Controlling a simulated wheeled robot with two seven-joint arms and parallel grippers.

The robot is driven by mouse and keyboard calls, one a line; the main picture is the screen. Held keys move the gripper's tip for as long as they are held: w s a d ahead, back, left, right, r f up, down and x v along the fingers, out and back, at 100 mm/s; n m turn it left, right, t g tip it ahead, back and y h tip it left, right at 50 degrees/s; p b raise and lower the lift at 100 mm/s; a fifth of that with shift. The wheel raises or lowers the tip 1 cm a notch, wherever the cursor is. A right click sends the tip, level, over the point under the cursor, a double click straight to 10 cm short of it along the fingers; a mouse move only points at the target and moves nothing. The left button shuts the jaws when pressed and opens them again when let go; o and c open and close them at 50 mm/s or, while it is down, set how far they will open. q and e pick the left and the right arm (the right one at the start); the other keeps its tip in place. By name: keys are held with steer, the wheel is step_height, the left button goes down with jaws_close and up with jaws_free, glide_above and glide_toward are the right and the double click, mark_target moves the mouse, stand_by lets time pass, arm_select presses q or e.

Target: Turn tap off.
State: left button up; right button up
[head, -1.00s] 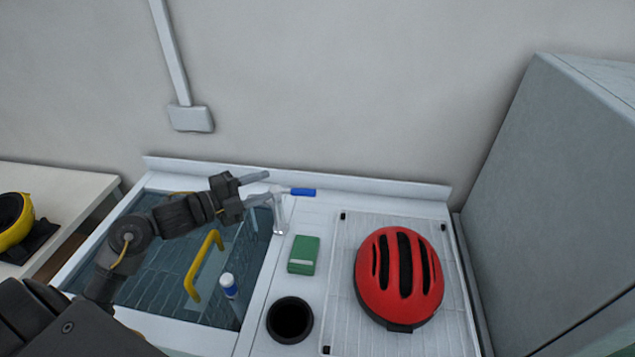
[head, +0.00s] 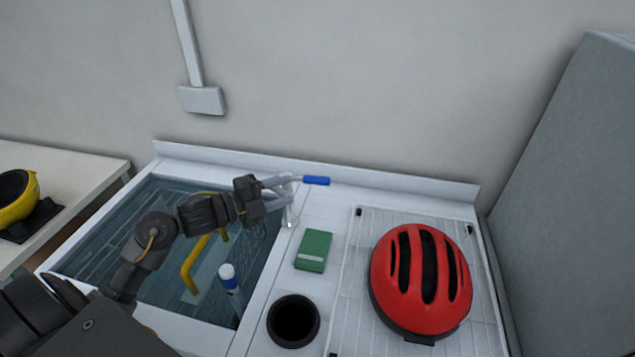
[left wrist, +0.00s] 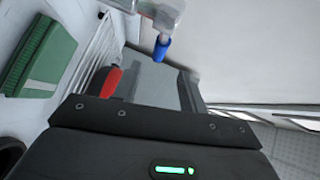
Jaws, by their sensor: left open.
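The tap (head: 291,215) is a pale metal post at the back right edge of the sink, with a lever ending in a blue grip (head: 316,181) that points right. The blue grip also shows in the left wrist view (left wrist: 162,47), just beyond the gap between my fingers. My left gripper (head: 284,190) is open, with its fingers at the tap's top, left of the blue grip. I cannot tell whether a finger touches the tap. My right gripper is in no view.
A grey cabinet (head: 565,200) stands at right.

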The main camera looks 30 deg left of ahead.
mark_target(312, 181)
arm_select(q)
steer(key=p+x, duration=0.2)
steer(key=x, duration=0.6)
steer(key=shift+w+d+r, duration=0.15)
steer(key=shift+w, duration=0.2)
steer(key=shift+p+x, duration=0.3)
steer(key=shift+x, duration=0.5)
steer(key=shift+s, duration=0.1)
jaws_close()
